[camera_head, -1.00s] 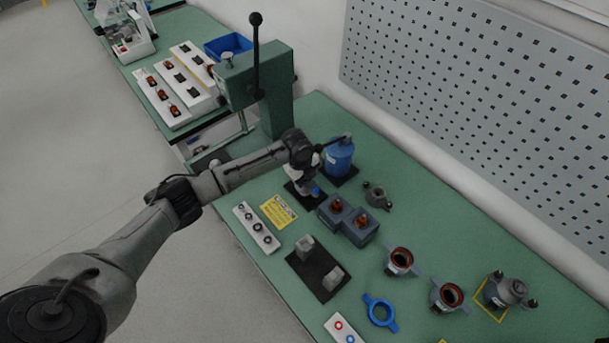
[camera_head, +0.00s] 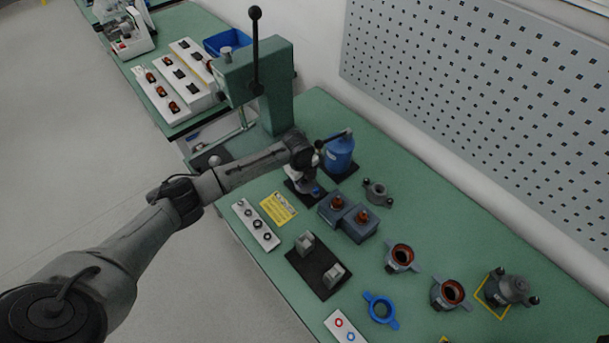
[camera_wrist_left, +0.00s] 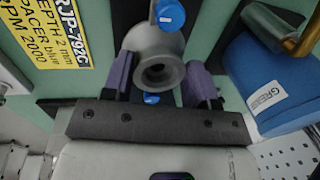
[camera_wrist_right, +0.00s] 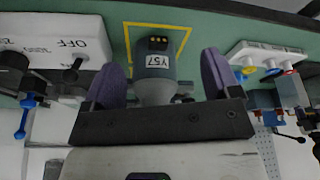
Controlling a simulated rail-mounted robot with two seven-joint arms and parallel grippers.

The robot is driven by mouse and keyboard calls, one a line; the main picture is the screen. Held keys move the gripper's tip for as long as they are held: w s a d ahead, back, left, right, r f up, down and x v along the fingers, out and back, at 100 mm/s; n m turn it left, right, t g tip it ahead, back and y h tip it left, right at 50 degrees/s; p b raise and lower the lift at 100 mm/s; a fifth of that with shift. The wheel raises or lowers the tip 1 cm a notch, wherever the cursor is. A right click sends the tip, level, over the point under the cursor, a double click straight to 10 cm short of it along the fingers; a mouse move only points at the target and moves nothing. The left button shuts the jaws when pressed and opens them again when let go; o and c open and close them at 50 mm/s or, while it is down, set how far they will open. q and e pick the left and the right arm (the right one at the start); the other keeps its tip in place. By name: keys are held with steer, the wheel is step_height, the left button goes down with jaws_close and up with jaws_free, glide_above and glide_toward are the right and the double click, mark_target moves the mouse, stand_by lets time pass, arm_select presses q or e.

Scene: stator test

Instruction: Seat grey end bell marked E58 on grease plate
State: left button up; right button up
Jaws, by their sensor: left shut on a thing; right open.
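In the left wrist view a grey round part (camera_wrist_left: 152,46) with a central bore, apparently the end bell, sits between the purple fingers of my left gripper (camera_wrist_left: 160,78), which is shut on it. Blue caps show at its two ends. No E58 mark can be read. In the head view my left gripper (camera_head: 306,180) is low over a black plate (camera_head: 304,202), apparently the grease plate, beside a blue grease can (camera_head: 340,155). Whether the part touches the plate is hidden. My right gripper (camera_wrist_right: 167,78) is open, its fingers either side of a grey housing marked Y57 (camera_wrist_right: 155,82).
The can (camera_wrist_left: 262,80) is close right of the left fingers. A green press (camera_head: 262,85) stands behind. A white OFF box (camera_wrist_right: 55,40) is left of the right gripper.

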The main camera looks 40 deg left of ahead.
arm_select(q)
steer(key=shift+f, duration=0.2)
steer(key=shift+f, duration=0.35)
arm_select(e)
steer(key=shift+d+f, duration=0.1)
steer(key=shift+d, duration=0.05)
arm_select(q)
steer(key=o, duration=1.1)
steer(key=shift+c, duration=0.2)
step_height(320, 180, up, 14)
steer(key=s+p, duration=0.1)
steer(key=s, duration=0.1)
steer(key=shift+a+f+p, duration=0.15)
steer(key=shift+a+p, duration=0.05)
steer(key=shift+p, duration=0.15)
arm_select(e)
step_height(320, 180, up, 2)
arm_select(q)
steer(key=shift+s+d, duration=0.1)
